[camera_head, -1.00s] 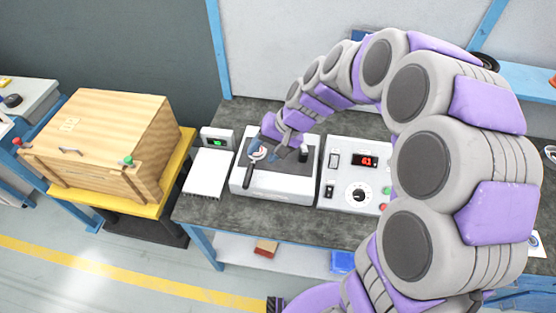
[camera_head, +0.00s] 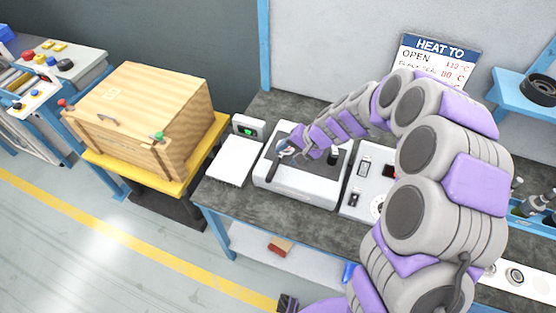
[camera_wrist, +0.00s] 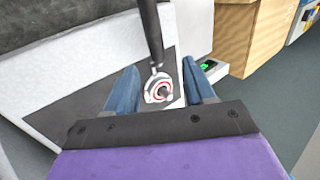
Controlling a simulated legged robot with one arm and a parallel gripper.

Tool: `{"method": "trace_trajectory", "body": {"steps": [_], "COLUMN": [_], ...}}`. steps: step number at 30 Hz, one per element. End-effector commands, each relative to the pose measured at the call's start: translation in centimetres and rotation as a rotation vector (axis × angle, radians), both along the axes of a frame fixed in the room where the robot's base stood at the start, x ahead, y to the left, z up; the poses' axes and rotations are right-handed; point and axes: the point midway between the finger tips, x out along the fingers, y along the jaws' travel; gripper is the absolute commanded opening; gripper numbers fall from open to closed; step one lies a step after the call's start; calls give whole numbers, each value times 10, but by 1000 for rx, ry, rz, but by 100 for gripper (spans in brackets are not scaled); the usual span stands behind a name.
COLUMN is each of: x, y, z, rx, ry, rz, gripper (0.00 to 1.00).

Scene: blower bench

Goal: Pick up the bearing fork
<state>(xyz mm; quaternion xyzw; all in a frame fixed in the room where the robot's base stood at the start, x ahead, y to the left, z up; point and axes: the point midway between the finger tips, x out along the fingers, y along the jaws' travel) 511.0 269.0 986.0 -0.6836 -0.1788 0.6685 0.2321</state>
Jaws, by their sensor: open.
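The bearing fork lies on the dark top of a white bench unit (camera_head: 267,184). Its black handle (camera_head: 271,170) shows in the head view, with my gripper (camera_head: 284,147) at its upper end. In the wrist view, the fork's pale, red-ringed end (camera_wrist: 152,96) with a small metal pin lies between the two blue fingers of my gripper (camera_wrist: 159,66), and the black handle runs to the top edge. The fingers are spread apart, with gaps visible on both sides of the ring. Whether the fingertips touch the dark top cannot be told.
A control panel (camera_head: 361,197) stands to the right of the unit, partly behind my arm. A white plate (camera_head: 233,160) and a small green display (camera_head: 248,127) are to the left. A wooden crate (camera_head: 140,112) stands on a yellow-topped table further left.

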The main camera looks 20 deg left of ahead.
Motion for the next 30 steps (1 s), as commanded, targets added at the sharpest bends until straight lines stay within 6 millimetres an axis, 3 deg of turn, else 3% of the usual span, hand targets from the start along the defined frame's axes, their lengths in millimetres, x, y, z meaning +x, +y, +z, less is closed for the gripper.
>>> {"method": "trace_trajectory", "body": {"steps": [8,18,26,30], "x": [-1,-7,-6,-6], "y": [16,35,33,38], "z": [-17,-55,-56,-58], "rx": [-10,-8,-4,-8], "ry": [0,1,-1,0], "rz": [1,1,-1,-1], "gripper": [54,54,54,42]}}
